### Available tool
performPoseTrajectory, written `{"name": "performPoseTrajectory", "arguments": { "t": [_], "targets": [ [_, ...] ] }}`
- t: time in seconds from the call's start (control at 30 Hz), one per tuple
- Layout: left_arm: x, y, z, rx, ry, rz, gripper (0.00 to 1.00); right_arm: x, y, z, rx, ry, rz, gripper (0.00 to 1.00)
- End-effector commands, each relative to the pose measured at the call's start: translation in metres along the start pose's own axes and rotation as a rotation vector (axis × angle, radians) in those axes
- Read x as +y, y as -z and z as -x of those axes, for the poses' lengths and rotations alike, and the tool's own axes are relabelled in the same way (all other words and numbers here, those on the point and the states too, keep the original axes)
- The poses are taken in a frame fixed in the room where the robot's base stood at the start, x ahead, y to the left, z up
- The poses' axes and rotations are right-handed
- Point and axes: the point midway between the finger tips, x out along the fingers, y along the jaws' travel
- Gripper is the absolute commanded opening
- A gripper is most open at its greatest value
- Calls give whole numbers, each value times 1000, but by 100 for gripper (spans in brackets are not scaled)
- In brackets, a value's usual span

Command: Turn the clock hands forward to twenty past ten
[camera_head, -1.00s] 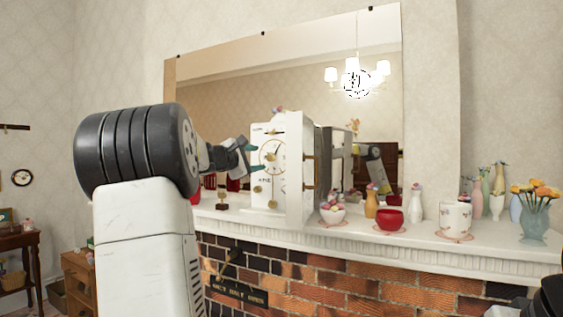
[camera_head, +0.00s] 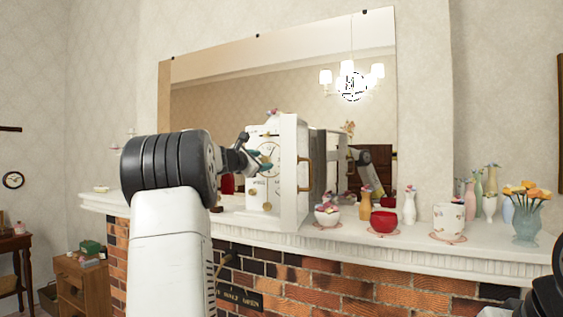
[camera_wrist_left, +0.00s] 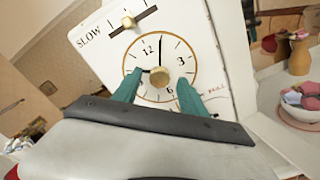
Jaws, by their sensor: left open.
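The white clock (camera_head: 282,207) stands on the mantel, in front of the mirror. Its round dial (camera_wrist_left: 138,93) has a brass rim and a brass knob (camera_wrist_left: 160,76) at the centre. In the left wrist view the long black hand (camera_wrist_left: 161,48) points a little past 12. A short dark hand, partly hidden, points left, roughly towards 10. My left gripper (camera_head: 259,160) is at the clock face. Its green fingers are open and lie on either side of the knob (camera_wrist_left: 159,77); I cannot tell whether they touch it. My right gripper is not in view.
A brass SLOW lever (camera_wrist_left: 128,21) sits above the dial. Right of the clock on the mantel (camera_head: 340,243) are a filled bowl (camera_head: 327,215), a red pot (camera_head: 384,221), several vases and a white cup (camera_head: 448,218).

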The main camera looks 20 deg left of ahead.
Motion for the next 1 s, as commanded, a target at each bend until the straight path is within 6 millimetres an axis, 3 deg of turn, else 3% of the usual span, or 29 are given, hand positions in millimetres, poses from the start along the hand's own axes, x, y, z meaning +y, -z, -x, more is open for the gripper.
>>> {"name": "performPoseTrajectory", "arguments": {
  "t": [0.37,0.4,0.6,0.67,1.0],
  "targets": [
    [0,0,-11,1,-2,0,50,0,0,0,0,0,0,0],
    [0,0,-11,1,-2,0,48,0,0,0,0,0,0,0],
    [0,0,-10,0,-1,-1,9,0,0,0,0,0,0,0],
    [0,0,-10,0,-1,-1,0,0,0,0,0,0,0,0],
    [0,0,-10,0,-1,-46,0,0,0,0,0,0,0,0]
  ]
}}
